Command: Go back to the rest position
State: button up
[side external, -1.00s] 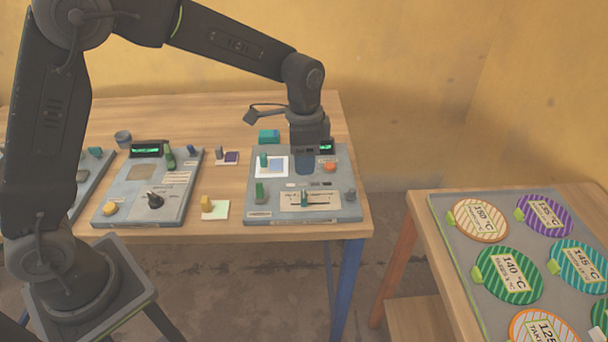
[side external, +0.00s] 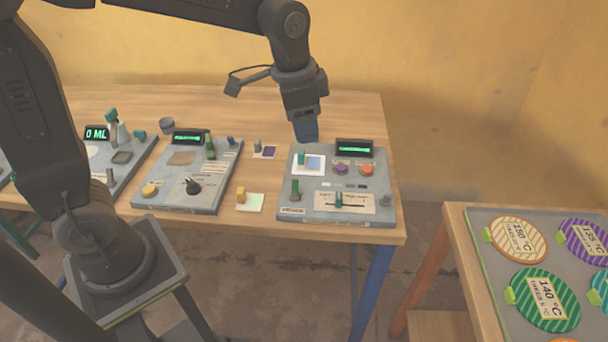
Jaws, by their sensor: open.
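My gripper (side external: 306,132) hangs from the arm above the back edge of the right-hand grey panel (side external: 298,209), pointing down and slightly tilted. It is open, and I see nothing held in it. The panel has a green-lit display (side external: 354,149), a purple button (side external: 340,169), an orange-red button (side external: 367,170), a slider (side external: 338,199) and a green lever (side external: 295,190).
A second panel (side external: 158,194) with a black knob (side external: 192,186) and a yellow button stands to the left. Between them are a yellow piece (side external: 241,195) and a purple card. At right, a tray (side external: 483,221) holds several round temperature plates (side external: 545,299). The air around my gripper is free.

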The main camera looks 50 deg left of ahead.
jog(key=s+a+n+t, duration=0.1)
jog(key=s+n, duration=0.2)
jog(key=s, duration=0.5)
jog(key=s+a+r+n+t, duration=0.1)
jog(key=s+a+n+t, duration=0.1)
jog(key=s, duration=0.6)
jog(key=shift+a+r+n+t, duration=0.25)
jog(key=shift+n+t, duration=0.05)
jog(key=shift+n, duration=0.1)
dwell(2.3)
